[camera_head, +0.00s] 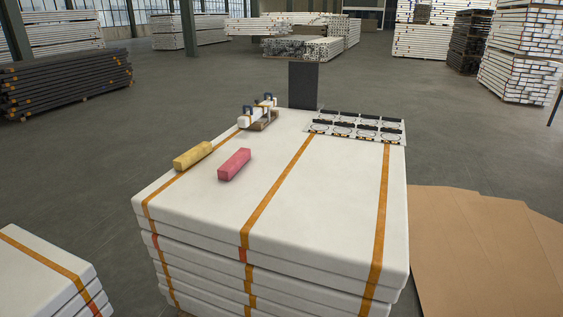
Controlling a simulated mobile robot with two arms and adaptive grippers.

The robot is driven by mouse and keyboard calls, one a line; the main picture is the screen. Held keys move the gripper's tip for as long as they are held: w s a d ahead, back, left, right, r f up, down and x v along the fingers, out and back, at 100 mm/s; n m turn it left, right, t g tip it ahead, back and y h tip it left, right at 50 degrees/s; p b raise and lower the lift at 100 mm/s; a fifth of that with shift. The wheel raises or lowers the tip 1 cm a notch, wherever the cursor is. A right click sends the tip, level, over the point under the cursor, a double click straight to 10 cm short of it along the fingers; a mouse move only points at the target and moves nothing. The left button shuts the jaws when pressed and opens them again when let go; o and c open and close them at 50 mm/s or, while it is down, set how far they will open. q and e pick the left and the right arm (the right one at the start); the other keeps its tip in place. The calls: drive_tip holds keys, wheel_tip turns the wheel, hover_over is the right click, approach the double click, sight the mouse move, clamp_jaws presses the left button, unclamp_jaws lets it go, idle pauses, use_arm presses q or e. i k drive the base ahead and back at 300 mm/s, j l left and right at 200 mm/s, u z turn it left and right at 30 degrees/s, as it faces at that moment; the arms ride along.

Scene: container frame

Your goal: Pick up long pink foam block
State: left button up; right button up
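The pink foam block (234,164) lies on the white top of a strapped stack (330,215), left of the middle orange strap. It is a long square-ended bar, set at a slant with its near end toward the lower left. A yellow block (193,155) of similar shape lies to its left, apart from it, over the left strap. Neither of my grippers shows in the head view.
A small clamp-like fixture (260,117) stands at the stack's far left. A panel with round outlines and dark strips (357,127) lies at the far right. The stack top's near and right parts are clear. A lower white stack (40,270) stands at the left, brown sheets (480,245) at the right.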

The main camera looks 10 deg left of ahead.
sight(229, 169)
drive_tip(key=i+j+z, duration=0.15)
drive_tip(key=j+z, duration=0.2)
drive_tip(key=i+j+z, duration=0.15)
drive_tip(key=j+z, duration=0.25)
drive_tip(key=j, duration=0.15)
drive_tip(key=j+z, duration=0.35)
drive_tip(key=i+j, duration=0.05)
drive_tip(key=j, duration=0.1)
